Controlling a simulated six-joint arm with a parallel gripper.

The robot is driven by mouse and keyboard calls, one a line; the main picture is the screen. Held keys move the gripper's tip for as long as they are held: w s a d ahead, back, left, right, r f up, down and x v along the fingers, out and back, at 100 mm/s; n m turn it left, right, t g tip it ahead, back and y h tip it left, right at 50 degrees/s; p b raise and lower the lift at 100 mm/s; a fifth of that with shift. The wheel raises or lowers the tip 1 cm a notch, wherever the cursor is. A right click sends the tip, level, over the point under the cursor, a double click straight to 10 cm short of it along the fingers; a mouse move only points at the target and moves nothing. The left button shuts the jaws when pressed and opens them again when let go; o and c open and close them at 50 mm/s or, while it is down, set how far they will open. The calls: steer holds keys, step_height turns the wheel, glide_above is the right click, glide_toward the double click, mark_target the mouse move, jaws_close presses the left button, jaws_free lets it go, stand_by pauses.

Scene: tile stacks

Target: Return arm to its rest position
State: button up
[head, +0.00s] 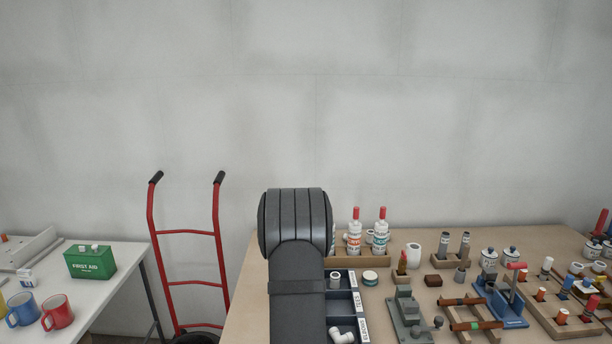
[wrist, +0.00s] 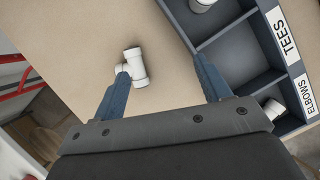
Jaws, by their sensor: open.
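My gripper (wrist: 164,68) is open and empty in the wrist view, its two blue fingers wide apart above the table. A white pipe fitting, tee-like in shape, (wrist: 136,68) lies on the bare table by the left fingertip, which partly covers it. I cannot tell whether they touch. In the head view my arm stands upright at the middle and hides the gripper. A dark divided bin (wrist: 190,42) is to the right, labelled TEES and ELBOWS. The compartment beside the TEES label looks empty. White fittings show in the compartments on either side. The bin also shows in the head view (head: 345,284).
Right of the bin, the wooden table (head: 250,318) is crowded with bottles (head: 354,238), a grey-green fixture (head: 408,318), a blue fixture (head: 512,312) and wooden racks. A red hand truck (head: 188,283) stands left of the table. A white side table (head: 110,290) holds mugs and a first aid box (head: 90,262).

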steer(key=s+d+r+m+g+h, duration=0.1)
steer(key=s+d+r+m+g, duration=0.1)
steer(key=s+d+m, duration=0.6)
steer(key=s+d+r+m+g+h, duration=0.15)
steer(key=s+d+m, duration=0.35)
steer(key=d, duration=0.5)
steer(key=shift+g, duration=0.25)
steer(key=shift+w+a+f, duration=1.5)
steer(key=shift+w+a, duration=0.1)
steer(key=shift+a, duration=0.05)
steer(key=shift+o, duration=0.4)
